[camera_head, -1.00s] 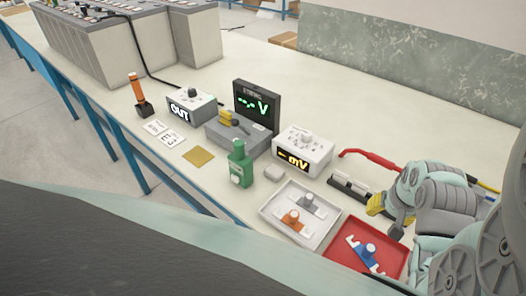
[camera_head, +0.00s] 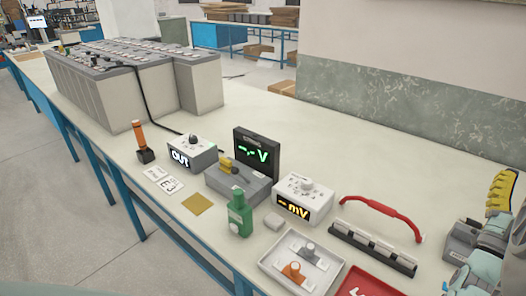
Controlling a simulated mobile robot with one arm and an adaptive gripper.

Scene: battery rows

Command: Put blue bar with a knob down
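The blue bar with a knob is not clearly visible now. The red tray (camera_head: 385,285) is cut off by the bottom edge of the head view. A white shape (camera_head: 358,291) shows in its left corner; I cannot tell whether it is an end of the bar or a marking. My gripper (camera_head: 500,191) seems to be the yellow ribbed part at the right edge, raised above the bench and apart from the tray. Its fingers are partly cut off, so I cannot tell whether it is open or holds anything.
A white tray (camera_head: 265,262) with an orange knobbed bar (camera_head: 293,271) and a grey one (camera_head: 308,250) stands left of the red tray.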

